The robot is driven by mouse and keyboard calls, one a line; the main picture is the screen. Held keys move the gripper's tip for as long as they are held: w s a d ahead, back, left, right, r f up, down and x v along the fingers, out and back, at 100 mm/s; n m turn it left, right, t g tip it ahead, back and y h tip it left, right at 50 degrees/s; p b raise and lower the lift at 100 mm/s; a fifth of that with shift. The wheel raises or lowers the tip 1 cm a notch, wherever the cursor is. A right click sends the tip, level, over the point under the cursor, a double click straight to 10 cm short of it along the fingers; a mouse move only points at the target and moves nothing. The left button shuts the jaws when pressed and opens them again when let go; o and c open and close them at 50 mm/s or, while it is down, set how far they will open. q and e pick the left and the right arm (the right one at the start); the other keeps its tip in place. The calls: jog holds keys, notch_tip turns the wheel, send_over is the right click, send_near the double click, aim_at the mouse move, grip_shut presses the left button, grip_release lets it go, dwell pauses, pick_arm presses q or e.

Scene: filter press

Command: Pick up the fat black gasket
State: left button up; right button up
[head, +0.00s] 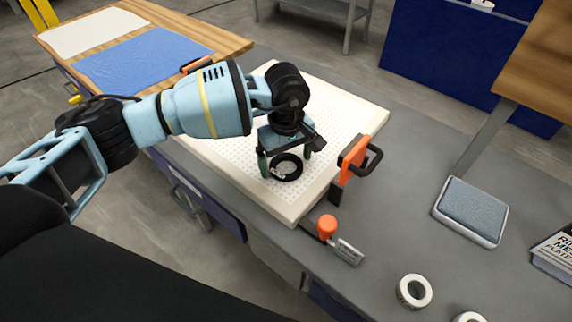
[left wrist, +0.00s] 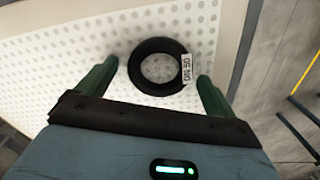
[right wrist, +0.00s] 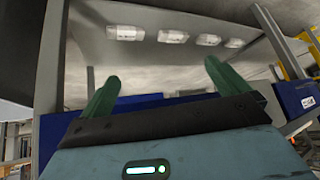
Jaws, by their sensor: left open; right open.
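The fat black gasket (head: 287,167) is a thick black ring lying on the white dotted filter plate (head: 232,165). In the left wrist view the gasket (left wrist: 160,67) carries a white tag reading "DN 50" on its right side. My left gripper (head: 286,163) is open above the plate, with one green finger on each side of the gasket. In the left wrist view the left fingers (left wrist: 152,78) stand apart with gaps between them and the ring. My right gripper (right wrist: 160,85) is open and empty, seen only in the right wrist view.
An orange clamp with a black handle (head: 352,160) stands at the plate's right edge. An orange-knobbed tool (head: 327,227), a white tape roll (head: 414,291) and a grey-blue pad (head: 470,212) are on the grey bench. A blue cloth (head: 140,62) lies on a wooden top at upper left.

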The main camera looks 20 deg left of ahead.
pick_arm(q)
jog(key=shift+f, duration=0.15)
jog(key=c, duration=1.1)
jog(key=shift+r, duration=0.5)
jog(key=shift+s+r, duration=0.25)
jog(key=shift+r, duration=0.4)
jog(key=shift+s+r, duration=0.2)
jog(key=shift+r, duration=0.4)
jog(key=s, duration=0.5)
jog(key=s+r, duration=0.1)
jog(key=s, duration=0.4)
jog(key=s+b, duration=0.1)
jog(key=s, duration=0.4)
jog(key=shift+s+d+r, duration=0.1)
jog(key=shift+d+r, duration=0.15)
